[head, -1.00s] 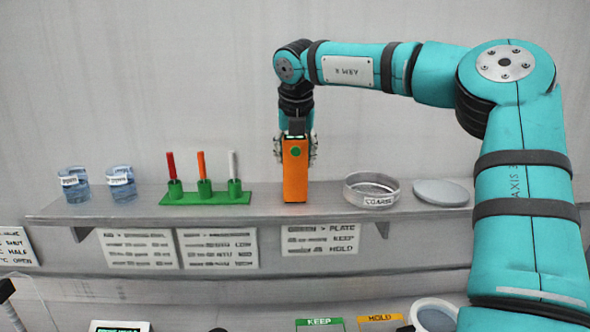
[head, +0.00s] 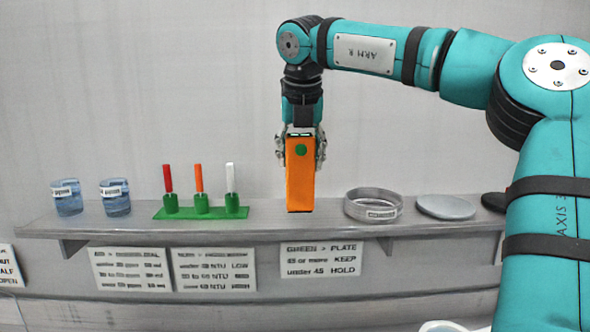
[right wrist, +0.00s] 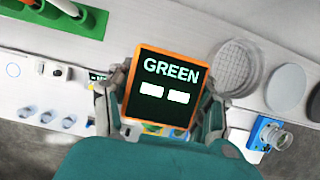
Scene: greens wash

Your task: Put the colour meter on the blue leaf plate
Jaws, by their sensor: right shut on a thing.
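The colour meter is an orange box (head: 300,180) with a green dot near its top. My right gripper (head: 301,145) is shut on its upper part and holds it upright in front of the shelf's middle. Whether its lower end clears the shelf is hard to tell. In the right wrist view the meter's dark screen (right wrist: 160,90) reads GREEN above two pale blocks, between the fingers of my right gripper (right wrist: 158,100). My left gripper is not in view.
The shelf (head: 270,224) carries two blue beakers, a green rack (head: 201,212) with three coloured sticks, a sieve (head: 372,204), a grey disc (head: 446,207) and a dark disc (head: 493,201). Signs hang below. A blue device (right wrist: 262,132) with a clear jar shows in the right wrist view.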

